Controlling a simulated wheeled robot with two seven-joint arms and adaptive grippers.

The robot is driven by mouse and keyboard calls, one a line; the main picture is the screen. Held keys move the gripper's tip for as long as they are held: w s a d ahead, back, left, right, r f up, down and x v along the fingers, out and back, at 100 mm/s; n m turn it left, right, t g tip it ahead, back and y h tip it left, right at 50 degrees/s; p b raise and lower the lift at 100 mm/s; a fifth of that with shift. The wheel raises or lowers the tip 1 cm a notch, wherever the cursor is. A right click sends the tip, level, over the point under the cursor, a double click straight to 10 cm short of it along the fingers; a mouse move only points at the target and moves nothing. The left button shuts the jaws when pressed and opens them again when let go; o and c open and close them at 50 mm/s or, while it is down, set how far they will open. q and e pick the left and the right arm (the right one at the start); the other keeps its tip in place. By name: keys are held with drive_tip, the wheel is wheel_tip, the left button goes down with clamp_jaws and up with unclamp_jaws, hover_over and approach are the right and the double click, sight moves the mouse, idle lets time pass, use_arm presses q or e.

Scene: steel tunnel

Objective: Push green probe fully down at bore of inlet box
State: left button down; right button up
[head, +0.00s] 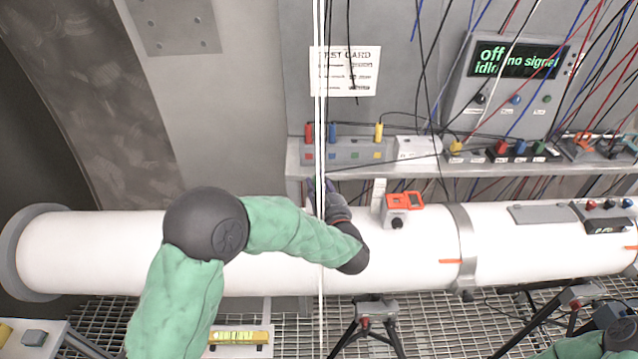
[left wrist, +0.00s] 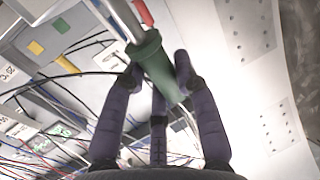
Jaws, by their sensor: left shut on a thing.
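The green probe (left wrist: 155,62) shows in the left wrist view as a green cylinder with a metal rod running up and left from its end. My left gripper (left wrist: 157,80) is shut around it, with dark fingers on both sides. In the head view my left gripper (head: 318,198) is at the back of the white pipe, below the shelf, and the probe is hidden there. A small grey box with an orange-framed top (head: 397,212) sits on the pipe right of the gripper. I cannot tell which box is the inlet box, and no bore shows clearly.
A shelf (head: 500,168) behind the white pipe (head: 95,250) bears a grey box (head: 352,152) with red, blue and yellow plugs. Cables hang from a display unit (head: 510,85). A thin white line crosses the head view. Tripods (head: 368,318) stand below on grating.

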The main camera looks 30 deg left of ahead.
use_arm(q)
drive_tip(key=shift+f+b, duration=1.05)
drive_tip(key=shift+f, duration=0.35)
drive_tip(key=c, duration=0.9)
unclamp_jaws()
drive_tip(key=v, duration=1.2)
drive_tip(key=shift+s, duration=0.1)
